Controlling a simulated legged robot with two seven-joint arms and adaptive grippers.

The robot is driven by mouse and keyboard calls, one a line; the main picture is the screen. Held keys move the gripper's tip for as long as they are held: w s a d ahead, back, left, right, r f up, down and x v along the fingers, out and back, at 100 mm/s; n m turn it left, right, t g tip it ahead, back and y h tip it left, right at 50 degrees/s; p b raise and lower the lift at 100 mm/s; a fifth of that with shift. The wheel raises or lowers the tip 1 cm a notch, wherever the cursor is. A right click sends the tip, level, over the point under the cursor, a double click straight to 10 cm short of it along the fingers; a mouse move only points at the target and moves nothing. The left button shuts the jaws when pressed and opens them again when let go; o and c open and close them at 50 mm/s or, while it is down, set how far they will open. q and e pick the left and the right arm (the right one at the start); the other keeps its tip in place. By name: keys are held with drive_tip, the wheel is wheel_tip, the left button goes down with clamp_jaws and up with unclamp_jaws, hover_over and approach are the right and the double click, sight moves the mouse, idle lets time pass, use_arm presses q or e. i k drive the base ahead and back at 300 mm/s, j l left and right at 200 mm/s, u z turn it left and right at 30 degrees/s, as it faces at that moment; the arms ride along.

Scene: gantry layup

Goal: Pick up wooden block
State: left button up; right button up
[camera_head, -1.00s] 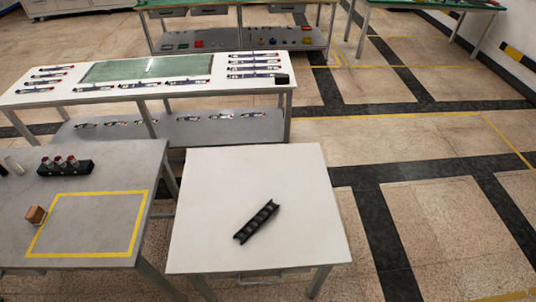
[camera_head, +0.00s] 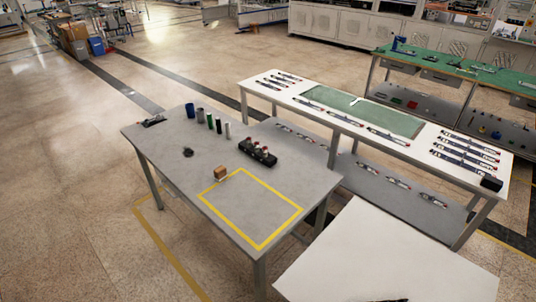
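The wooden block (camera_head: 220,173) is a small brown cube. It sits on the grey table (camera_head: 173,154), at the upper left edge of the yellow taped rectangle (camera_head: 262,246). Nothing touches it except the table. Neither of my grippers shows in the head view, so their state is hidden.
A black holder (camera_head: 258,154) with several small parts stands behind the block. Several upright cylinders, one a blue cup (camera_head: 190,111), stand at the back of the table. A white table (camera_head: 365,262) is at the lower right. Floor is clear at left.

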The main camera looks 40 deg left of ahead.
sight(220, 173)
drive_tip(key=u, duration=1.9)
drive_tip(key=i+j+z, duration=0.1)
drive_tip(key=z, duration=0.5)
drive_tip(key=i+j+z, duration=0.15)
drive_tip(key=j, duration=0.2)
drive_tip(key=i+j+z, duration=0.2)
drive_tip(key=j, duration=0.2)
drive_tip(key=i+j+z, duration=0.15)
drive_tip(key=j, duration=0.25)
drive_tip(key=j+z, duration=0.2)
drive_tip(key=j, duration=0.2)
drive_tip(key=i+j, duration=0.05)
